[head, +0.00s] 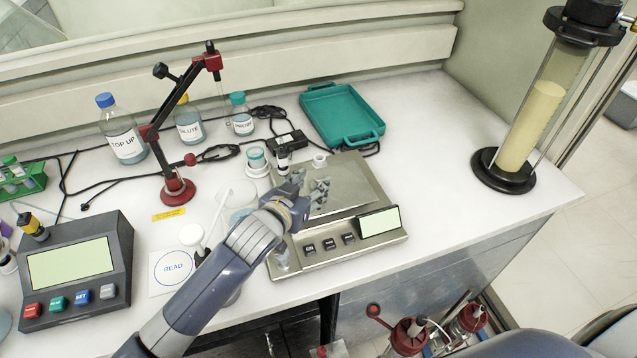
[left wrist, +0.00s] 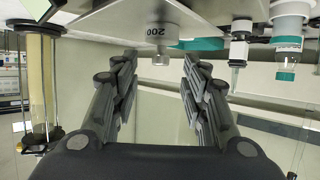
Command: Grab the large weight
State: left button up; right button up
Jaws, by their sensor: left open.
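The large weight, a metal cylinder marked 200 with a small knob (left wrist: 157,32), shows in the left wrist view, where the picture is upside down. It stands upright, with its knob near the gap between my fingertips. My left gripper (left wrist: 160,65) is open, one finger on each side of that gap, and not closed on the weight. My right gripper is not in view.
An open teal case (head: 341,115) lies farther back. A red-based stand (head: 178,190) and labelled bottles (head: 122,135) are left; a tall glass column (head: 532,120) is right. Bench right of the balance is clear.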

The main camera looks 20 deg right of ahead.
aim_at(318, 179)
pick_arm(q)
jog(key=shift+x, duration=1.1)
jog(key=shift+w+d+f, duration=0.15)
jog(key=shift+w+d, duration=0.05)
jog(key=shift+w, duration=0.05)
jog(key=shift+c, duration=0.8)
grip_shut()
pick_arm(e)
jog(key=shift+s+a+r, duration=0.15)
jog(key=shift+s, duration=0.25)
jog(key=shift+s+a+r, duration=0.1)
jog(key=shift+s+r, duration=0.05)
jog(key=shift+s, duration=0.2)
